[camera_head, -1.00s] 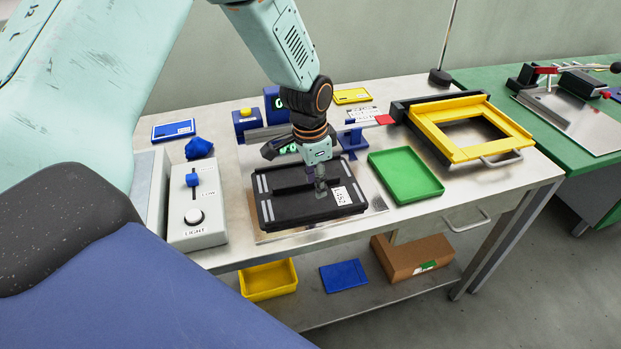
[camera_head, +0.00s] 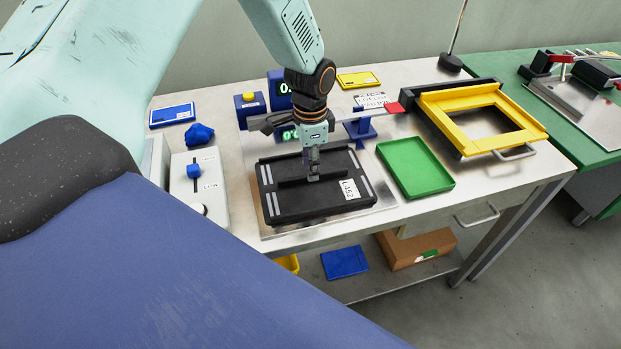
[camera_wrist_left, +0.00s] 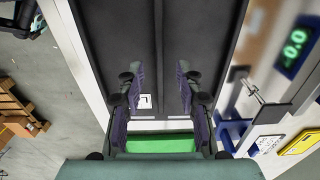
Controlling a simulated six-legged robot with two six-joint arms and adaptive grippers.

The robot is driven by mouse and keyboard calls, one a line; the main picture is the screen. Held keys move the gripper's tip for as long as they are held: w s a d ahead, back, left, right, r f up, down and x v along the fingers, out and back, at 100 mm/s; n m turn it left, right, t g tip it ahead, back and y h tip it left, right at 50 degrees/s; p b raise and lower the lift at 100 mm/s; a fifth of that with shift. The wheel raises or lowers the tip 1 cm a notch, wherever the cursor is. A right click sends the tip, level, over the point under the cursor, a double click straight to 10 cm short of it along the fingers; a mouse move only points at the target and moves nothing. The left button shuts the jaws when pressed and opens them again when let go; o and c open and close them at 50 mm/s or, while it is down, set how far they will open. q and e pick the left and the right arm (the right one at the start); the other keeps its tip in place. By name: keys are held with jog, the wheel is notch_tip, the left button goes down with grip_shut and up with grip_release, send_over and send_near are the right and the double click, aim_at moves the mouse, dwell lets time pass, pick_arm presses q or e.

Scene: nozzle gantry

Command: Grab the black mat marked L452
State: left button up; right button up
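The black mat (camera_head: 300,204) lies flat on a metal plate on the steel table. Its white label (camera_head: 350,188) reads L452, and a raised ridge runs along its middle. My left gripper (camera_head: 313,175) points down at the ridge. In the left wrist view the mat (camera_wrist_left: 215,40) fills the middle, and the two fingers of my left gripper (camera_wrist_left: 160,80) stand apart, one on each side of the ridge. Whether they touch it I cannot tell. My right gripper is in neither view.
A green tray (camera_head: 415,168) lies right of the mat, with a yellow frame (camera_head: 474,150) beyond. A switch box (camera_head: 205,180) stands at left. A blue stand (camera_head: 360,132) and a digital display (camera_head: 292,133) are behind the mat. A cardboard box (camera_head: 415,250) sits on the lower shelf.

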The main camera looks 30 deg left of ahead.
pick_arm(q)
jog(key=shift+w+d+f, duration=0.2)
jog(key=shift+d+f, duration=0.05)
jog(key=shift+f, duration=0.5)
jog(key=shift+w+d+f, duration=0.2)
jog(key=shift+d+f, duration=0.05)
jog(key=shift+f, duration=0.45)
jog(key=shift+s+a+r, duration=0.15)
jog(key=shift+s+a, duration=0.1)
jog(key=shift+s, duration=0.05)
jog(key=shift+c, duration=0.3)
jog(key=shift+a, duration=0.1)
jog(key=shift+c, duration=0.6)
jog(key=shift+w+d, duration=0.25)
jog(key=shift+w, duration=0.1)
grip_shut()
jog(key=shift+s+a, duration=0.25)
jog(key=shift+w+d, duration=0.2)
jog(key=shift+w, duration=0.05)
